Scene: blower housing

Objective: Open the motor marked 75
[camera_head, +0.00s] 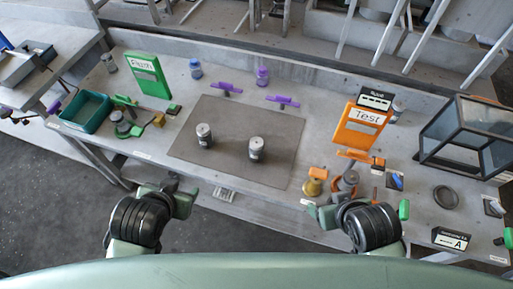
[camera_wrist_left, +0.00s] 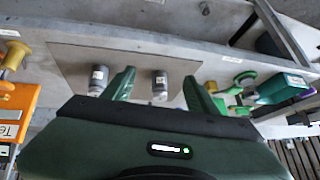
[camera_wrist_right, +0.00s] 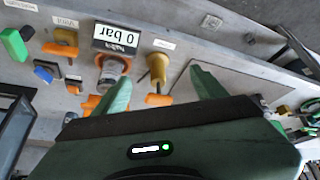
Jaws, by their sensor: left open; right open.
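Two small grey cylindrical motors stand upright on a flat grey mat (camera_head: 232,172) on the bench: a left motor (camera_head: 204,136) and a right motor (camera_head: 256,149). Their labels are too small to read, so I cannot tell which is marked 75. In the left wrist view the left motor (camera_wrist_left: 160,84) shows between my fingers and the right motor (camera_wrist_left: 98,80) beside them. My left gripper (camera_head: 172,192) is open and empty, at the bench's front edge, apart from both motors. My right gripper (camera_wrist_right: 160,82) is open and empty, near the front of the Test area.
A green sign (camera_head: 148,75) and teal bin (camera_head: 85,111) stand left. An orange Test sign (camera_head: 360,124), a brass part (camera_head: 312,187) and a dark-framed glass box (camera_head: 468,135) are right. Purple tools (camera_head: 283,101) lie behind the mat. The mat's front is clear.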

